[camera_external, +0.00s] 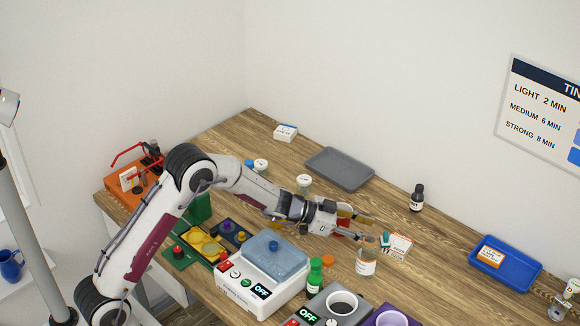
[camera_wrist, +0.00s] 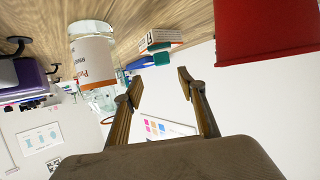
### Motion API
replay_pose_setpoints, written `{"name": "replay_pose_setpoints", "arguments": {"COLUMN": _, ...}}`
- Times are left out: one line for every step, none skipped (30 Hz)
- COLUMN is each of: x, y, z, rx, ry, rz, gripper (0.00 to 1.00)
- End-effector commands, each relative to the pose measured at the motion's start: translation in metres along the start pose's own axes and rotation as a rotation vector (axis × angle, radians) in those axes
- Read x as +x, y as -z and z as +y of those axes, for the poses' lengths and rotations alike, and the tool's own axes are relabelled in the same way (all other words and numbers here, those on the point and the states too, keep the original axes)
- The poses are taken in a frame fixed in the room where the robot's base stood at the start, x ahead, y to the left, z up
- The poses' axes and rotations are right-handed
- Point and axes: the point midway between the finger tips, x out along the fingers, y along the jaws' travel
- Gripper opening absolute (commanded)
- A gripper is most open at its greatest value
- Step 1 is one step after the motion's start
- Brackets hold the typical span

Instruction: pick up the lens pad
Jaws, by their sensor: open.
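I cannot make out for sure which thing is the lens pad. Round yellow pieces (camera_external: 207,243) lie in a tray on the left, partly behind my arm. My gripper (camera_external: 364,228) is above the middle of the table, near a clear bottle with a white label (camera_external: 367,261). In the wrist view my gripper (camera_wrist: 159,79) is open, with nothing between its fingers. The labelled bottle (camera_wrist: 92,65) is left of the fingers there, and a small white box (camera_wrist: 160,39) is beyond them. A red cup-like thing (camera_wrist: 267,32) is at the upper right.
A white device with a blue lid (camera_external: 262,284) stands in front of my arm. A small box (camera_external: 397,245) and a green-capped bottle (camera_external: 314,272) stand close by. A grey tray (camera_external: 340,168), a dark bottle (camera_external: 417,197) and a blue tray (camera_external: 512,268) are farther off. Bare table lies between them.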

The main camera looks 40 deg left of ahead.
Motion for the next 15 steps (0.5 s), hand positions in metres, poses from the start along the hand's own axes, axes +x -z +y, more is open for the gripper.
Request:
{"name": "replay_pose_setpoints", "arguments": {"x": 0.0, "y": 0.0, "z": 0.0, "rx": 0.0, "ry": 0.0, "rz": 0.0, "gripper": 0.4}}
{"name": "replay_pose_setpoints", "arguments": {"x": 0.0, "y": 0.0, "z": 0.0, "rx": 0.0, "ry": 0.0, "rz": 0.0, "gripper": 0.4}}
{"name": "replay_pose_setpoints", "arguments": {"x": 0.0, "y": 0.0, "z": 0.0, "rx": 0.0, "ry": 0.001, "rz": 0.0, "gripper": 0.4}}
{"name": "replay_pose_setpoints", "arguments": {"x": 0.001, "y": 0.0, "z": 0.0, "rx": 0.0, "ry": 0.001, "rz": 0.0, "gripper": 0.4}}
{"name": "replay_pose_setpoints", "arguments": {"x": 0.001, "y": 0.0, "z": 0.0, "rx": 0.0, "ry": 0.0, "rz": 0.0, "gripper": 0.4}}
{"name": "replay_pose_setpoints", "arguments": {"x": 0.003, "y": 0.0, "z": 0.0, "rx": 0.0, "ry": 0.0, "rz": -0.001, "gripper": 0.4}}
{"name": "replay_pose_setpoints", "arguments": {"x": 0.004, "y": 0.0, "z": 0.0, "rx": 0.0, "ry": 0.0, "rz": -0.001, "gripper": 0.4}}
{"name": "replay_pose_setpoints", "arguments": {"x": 0.006, "y": 0.0, "z": 0.0, "rx": 0.001, "ry": 0.0, "rz": -0.001, "gripper": 0.4}}
{"name": "replay_pose_setpoints", "arguments": {"x": 0.009, "y": 0.0, "z": 0.0, "rx": 0.001, "ry": 0.0, "rz": -0.001, "gripper": 0.4}}
{"name": "replay_pose_setpoints", "arguments": {"x": 0.011, "y": 0.0, "z": 0.0, "rx": 0.001, "ry": 0.0, "rz": 0.0, "gripper": 0.4}}
{"name": "replay_pose_setpoints", "arguments": {"x": 0.013, "y": 0.0, "z": 0.0, "rx": 0.001, "ry": 0.0, "rz": 0.0, "gripper": 0.4}}
{"name": "replay_pose_setpoints", "arguments": {"x": 0.016, "y": -0.001, "z": 0.0, "rx": 0.001, "ry": 0.0, "rz": 0.0, "gripper": 0.4}}
{"name": "replay_pose_setpoints", "arguments": {"x": 0.018, "y": -0.001, "z": 0.0, "rx": 0.001, "ry": 0.0, "rz": -0.001, "gripper": 0.4}}
{"name": "replay_pose_setpoints", "arguments": {"x": 0.02, "y": -0.001, "z": 0.0, "rx": 0.001, "ry": 0.0, "rz": -0.001, "gripper": 0.4}}
{"name": "replay_pose_setpoints", "arguments": {"x": 0.022, "y": -0.001, "z": -0.001, "rx": 0.001, "ry": 0.0, "rz": 0.0, "gripper": 0.4}}
